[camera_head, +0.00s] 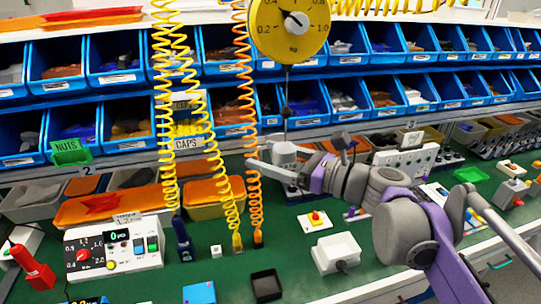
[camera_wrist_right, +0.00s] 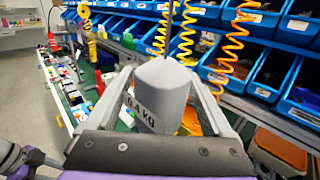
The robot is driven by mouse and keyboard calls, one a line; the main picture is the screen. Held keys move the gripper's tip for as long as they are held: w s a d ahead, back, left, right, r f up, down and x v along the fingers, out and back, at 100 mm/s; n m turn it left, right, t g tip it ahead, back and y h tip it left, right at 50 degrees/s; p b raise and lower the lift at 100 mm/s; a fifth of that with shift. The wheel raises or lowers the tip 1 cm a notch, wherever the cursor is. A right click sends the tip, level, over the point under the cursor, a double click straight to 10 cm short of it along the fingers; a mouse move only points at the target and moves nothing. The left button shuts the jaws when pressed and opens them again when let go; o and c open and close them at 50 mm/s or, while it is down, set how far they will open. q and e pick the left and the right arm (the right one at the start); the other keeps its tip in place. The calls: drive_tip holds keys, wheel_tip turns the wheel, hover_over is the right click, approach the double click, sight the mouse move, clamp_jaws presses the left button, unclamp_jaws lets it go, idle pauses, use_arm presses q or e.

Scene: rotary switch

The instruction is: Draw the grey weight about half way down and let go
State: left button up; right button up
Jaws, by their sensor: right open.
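The grey weight (camera_head: 285,152) hangs on a thin line below the yellow round dial scale (camera_head: 290,27). In the right wrist view the weight (camera_wrist_right: 162,88) is a grey block with a rounded top and a kg label, its first digits hard to read. My right gripper (camera_head: 268,166) comes in from the right at the weight's height. In the right wrist view the right gripper (camera_wrist_right: 162,76) is open, with one finger on each side of the weight and visible gaps. The weight's lower part is hidden by the gripper. My left gripper is not in view.
Yellow coiled cables (camera_head: 168,110) and an orange one (camera_head: 245,100) hang left of the weight. Blue bins (camera_head: 215,90) with parts line the back. A panel with a red knob (camera_head: 112,248) stands on the green bench (camera_head: 300,262) at the left.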

drive_tip(key=b+v, duration=0.1)
drive_tip(key=v, duration=0.9)
drive_tip(key=shift+s+d, duration=0.15)
drive_tip(key=shift+d, duration=0.2)
drive_tip(key=s+f+n+g+h, duration=0.2)
drive_tip(key=s+f+n+h, duration=0.3)
drive_tip(key=f, duration=0.7)
drive_tip(key=s+f+n+g+h, duration=0.1)
drive_tip(key=s+f+n+h, duration=0.45)
drive_tip(key=f, duration=0.55)
drive_tip(key=s+d+f+n+h, duration=0.5)
drive_tip(key=s+d+f+n, duration=0.2)
drive_tip(key=d+f+n, duration=0.3)
wheel_tip(320, 180, down, 3)
drive_tip(key=n+p, duration=0.1)
drive_tip(key=n, duration=0.2)
drive_tip(key=shift+s+d+r, duration=0.15)
drive_tip(key=shift+s+r, duration=0.05)
drive_tip(key=shift+r, duration=0.05)
drive_tip(key=shift+h, duration=0.25)
